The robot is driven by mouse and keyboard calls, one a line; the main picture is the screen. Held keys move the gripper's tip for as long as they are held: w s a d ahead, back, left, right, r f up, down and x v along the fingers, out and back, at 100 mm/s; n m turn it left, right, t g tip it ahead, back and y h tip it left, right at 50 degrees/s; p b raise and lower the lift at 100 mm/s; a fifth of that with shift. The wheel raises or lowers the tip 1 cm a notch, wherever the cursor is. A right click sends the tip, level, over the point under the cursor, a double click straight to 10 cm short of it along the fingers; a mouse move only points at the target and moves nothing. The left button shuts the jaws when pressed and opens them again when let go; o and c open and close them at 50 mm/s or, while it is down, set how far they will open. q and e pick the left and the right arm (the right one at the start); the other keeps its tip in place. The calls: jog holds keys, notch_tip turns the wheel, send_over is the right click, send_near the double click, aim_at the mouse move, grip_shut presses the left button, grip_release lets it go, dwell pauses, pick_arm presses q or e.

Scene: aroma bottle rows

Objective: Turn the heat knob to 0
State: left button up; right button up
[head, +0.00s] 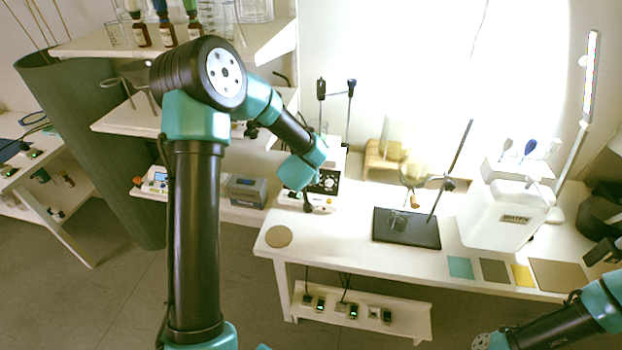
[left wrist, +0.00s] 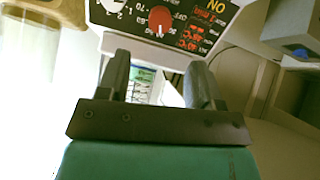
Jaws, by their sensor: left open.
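A dark control panel (head: 326,182) on a white device stands on the table in the head view, partly hidden by my left arm. In the left wrist view the panel (left wrist: 195,28) is at the top, its lettering upside down, with red lit readouts. In the head view the left gripper (head: 308,203) is small and dark beside the device.
A wooden stand (head: 375,166) is right of the device, then a black plate (head: 405,228) with a clamp stand. A round cork mat (head: 278,236) lies at the table's left front. A grey box (head: 246,191) stands to the left. My right arm (head: 560,325) is low at the right.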

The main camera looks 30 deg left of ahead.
pick_arm(q)
jog(key=x, duration=0.9)
jog(key=shift+w+f, duration=0.2)
jog(key=shift+f, duration=0.05)
jog(key=c, duration=0.9)
